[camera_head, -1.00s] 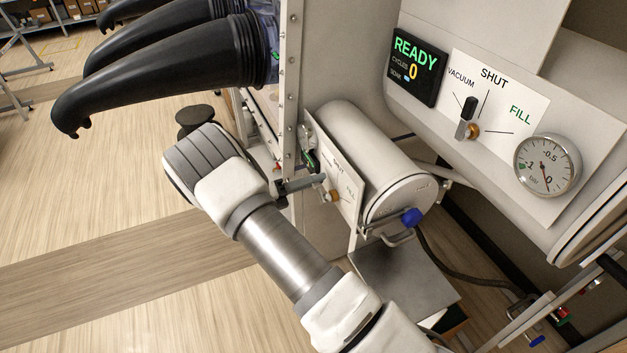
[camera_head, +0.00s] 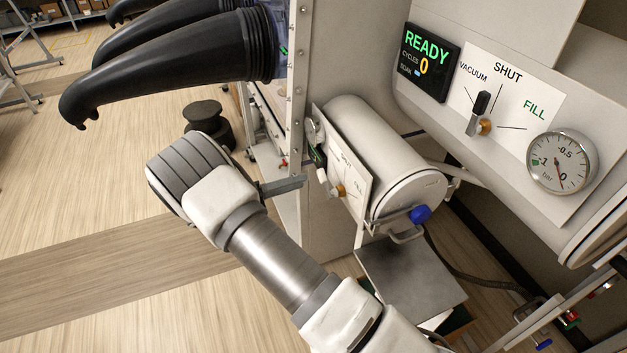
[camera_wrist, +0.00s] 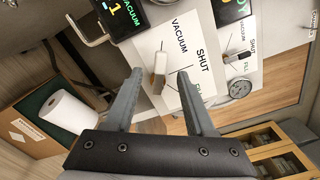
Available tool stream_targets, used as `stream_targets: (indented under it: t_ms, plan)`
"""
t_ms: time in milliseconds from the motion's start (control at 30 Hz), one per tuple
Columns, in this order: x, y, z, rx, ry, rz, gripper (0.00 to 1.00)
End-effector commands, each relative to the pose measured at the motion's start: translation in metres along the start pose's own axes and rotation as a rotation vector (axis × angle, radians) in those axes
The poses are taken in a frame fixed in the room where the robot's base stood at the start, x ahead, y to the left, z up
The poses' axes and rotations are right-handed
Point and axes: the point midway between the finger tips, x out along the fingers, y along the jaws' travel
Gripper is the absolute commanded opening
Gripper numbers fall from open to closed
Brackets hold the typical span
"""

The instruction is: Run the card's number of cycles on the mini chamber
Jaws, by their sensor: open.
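The mini chamber (camera_head: 385,150) is a small white cylinder with a blue-knobbed door handle (camera_head: 420,215). Its white valve panel (camera_head: 350,165) carries VACUUM, SHUT and FILL marks. The pale lever (camera_head: 322,175) leans left of its brass hub, seemingly on the VACUUM side; it also shows in the wrist view (camera_wrist: 159,68). The mini chamber's display (camera_wrist: 125,14) reads VACUUM in green with a yellow 1, partly cut off. My gripper (camera_head: 304,182) is open and empty just left of the lever. In the wrist view its fingers (camera_wrist: 160,74) stand either side of the lever, seemingly short of it.
The large chamber's display (camera_head: 427,62) reads READY, cycles 0. Its lever (camera_head: 481,105) points to SHUT and its gauge (camera_head: 562,162) is near 0. Black gloves (camera_head: 175,75) jut out upper left. A grey shelf (camera_head: 410,280) lies below the mini chamber.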

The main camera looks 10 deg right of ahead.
Motion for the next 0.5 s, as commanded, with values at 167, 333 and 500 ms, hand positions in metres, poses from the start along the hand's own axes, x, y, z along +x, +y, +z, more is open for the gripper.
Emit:
stream_targets:
  t_ms: [167,333,500]
  plan:
    - [-0.046,0.003,-0.001,0.001,-0.002,0.002,0.55]
    - [-0.080,0.002,-0.001,0.000,0.000,0.002,0.55]
    - [-0.099,0.001,-0.001,-0.001,0.000,0.000,0.55]
